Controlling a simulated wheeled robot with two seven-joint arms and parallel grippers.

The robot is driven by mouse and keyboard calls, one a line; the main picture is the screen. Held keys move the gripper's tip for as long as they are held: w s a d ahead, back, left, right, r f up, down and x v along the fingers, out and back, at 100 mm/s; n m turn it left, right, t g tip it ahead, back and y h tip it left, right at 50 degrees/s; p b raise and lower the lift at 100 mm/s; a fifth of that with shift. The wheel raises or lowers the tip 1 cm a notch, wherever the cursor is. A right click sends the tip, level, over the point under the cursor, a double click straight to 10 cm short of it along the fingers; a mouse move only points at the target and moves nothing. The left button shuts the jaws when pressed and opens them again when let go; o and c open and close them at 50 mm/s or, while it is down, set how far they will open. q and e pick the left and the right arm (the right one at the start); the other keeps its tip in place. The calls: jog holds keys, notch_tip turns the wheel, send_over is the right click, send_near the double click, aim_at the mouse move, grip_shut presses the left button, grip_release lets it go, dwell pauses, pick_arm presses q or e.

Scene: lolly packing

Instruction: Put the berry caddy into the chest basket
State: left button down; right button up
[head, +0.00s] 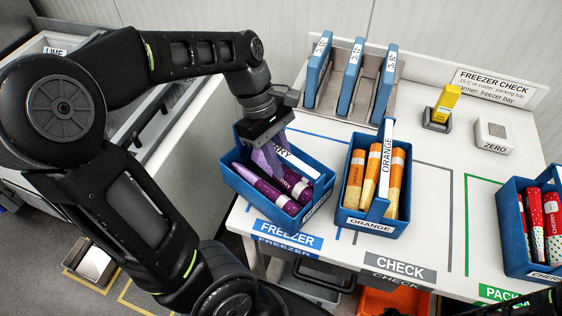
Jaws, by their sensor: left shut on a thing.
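The berry caddy (314,205) is a blue open box with purple lollies (278,200) and a label partly hidden by my gripper. It is over the table's left edge and looks tilted. My left gripper (266,140) comes down from above and is shut on the caddy's handle. The fingertips are partly hidden among the handle and lollies. I cannot pick out the chest basket for certain. My right gripper is not in view.
The orange caddy (378,223) stands close on the right. A red-lolly caddy (512,237) is at the right edge. A rack (376,112) with blue boards, a yellow device (446,103) and a ZERO block (493,137) are behind. A light-coloured unit (40,43) stands left, partly behind my arm.

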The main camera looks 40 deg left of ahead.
pick_arm(q)
jog(key=shift+f, duration=0.4)
jog(key=shift+f, duration=0.1)
jog(key=c, duration=1.3)
grip_release()
jog(key=v, duration=0.7)
jog(key=shift+w, duration=0.1)
jog(key=p+v, duration=0.3)
jog(key=v, duration=0.1)
jog(key=shift+d+r+p, duration=0.1)
jog(key=shift+r+p, duration=0.15)
jog(key=shift+p, duration=0.15)
jog(key=shift+a+r+p, duration=0.2)
jog(key=shift+r+p, duration=0.15)
jog(key=shift+p, duration=0.1)
